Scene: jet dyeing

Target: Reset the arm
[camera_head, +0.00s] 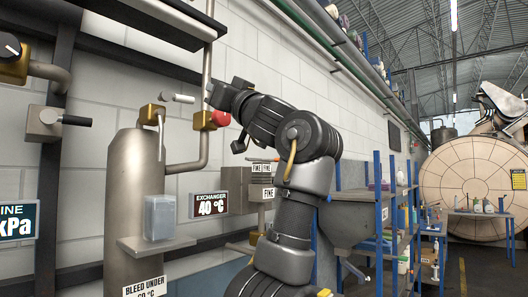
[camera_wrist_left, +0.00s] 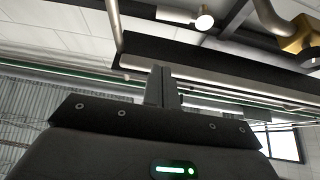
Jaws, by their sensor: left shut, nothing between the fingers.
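My left arm (camera_head: 298,140) is black and rises from the bottom middle of the head view, bending left at the top. Its left gripper (camera_head: 212,95) points left beside the upper pipework, just above a red knob (camera_head: 221,118) on a brass valve. Whether it touches the knob or pipe cannot be told. In the left wrist view the two dark fingers (camera_wrist_left: 162,84) are together with nothing between them. My right gripper is not in view.
A steel vessel (camera_head: 134,190) with several valves stands at left. An exchanger display (camera_head: 209,205) reads 40 °C. A pipe (camera_head: 206,75) runs vertically near the gripper. Blue shelving (camera_head: 400,225) and a large round machine (camera_head: 473,187) stand at right.

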